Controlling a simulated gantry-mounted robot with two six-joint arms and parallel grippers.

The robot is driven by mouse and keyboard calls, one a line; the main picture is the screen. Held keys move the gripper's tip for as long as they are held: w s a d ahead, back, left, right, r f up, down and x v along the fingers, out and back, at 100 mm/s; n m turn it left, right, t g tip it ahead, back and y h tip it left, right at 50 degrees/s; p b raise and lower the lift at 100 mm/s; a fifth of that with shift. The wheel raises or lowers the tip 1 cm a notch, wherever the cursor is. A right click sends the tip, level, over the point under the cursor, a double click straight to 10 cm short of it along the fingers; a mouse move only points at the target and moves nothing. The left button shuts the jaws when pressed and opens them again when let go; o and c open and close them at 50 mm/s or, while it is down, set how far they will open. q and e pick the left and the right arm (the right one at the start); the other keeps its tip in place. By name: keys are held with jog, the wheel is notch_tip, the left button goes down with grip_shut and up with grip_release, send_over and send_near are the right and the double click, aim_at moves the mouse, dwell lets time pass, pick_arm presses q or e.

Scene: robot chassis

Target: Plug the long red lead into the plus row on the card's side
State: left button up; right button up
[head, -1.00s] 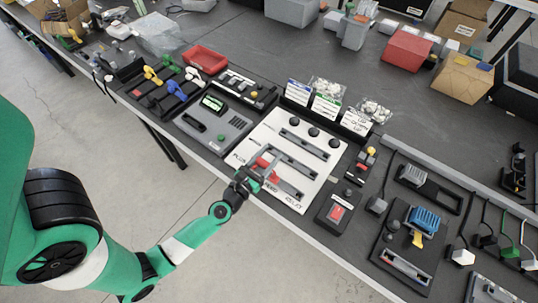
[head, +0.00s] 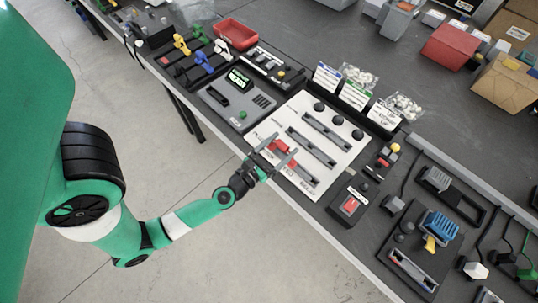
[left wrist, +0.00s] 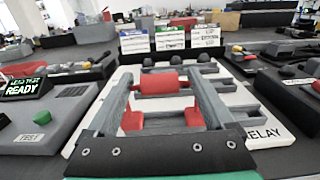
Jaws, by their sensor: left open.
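A white board (head: 335,135) carries several grey slotted rows. A red block (head: 281,147) sits at the row by the PLUS label; it also shows in the left wrist view (left wrist: 160,83) between my fingertips, apart from them. Two smaller red pieces, left (left wrist: 131,120) and right (left wrist: 195,117), show nearer, at the ends of a grey bar. I cannot tell which red parts belong to the long lead or whether its ends are seated. My left gripper (head: 287,144) is open and empty, its fingers reaching over the board's front edge. My right gripper is out of view.
A grey tester (head: 235,100) with a lit READY screen stands left of the board. Black racks with coloured leads (head: 195,62) and a red bin (head: 236,34) lie behind it. Labelled card bins (head: 353,97) line the board's back.

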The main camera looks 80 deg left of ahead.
pick_arm(q)
jog(key=v, duration=0.8)
jog(key=shift+f, duration=0.1)
dwell(0.3)
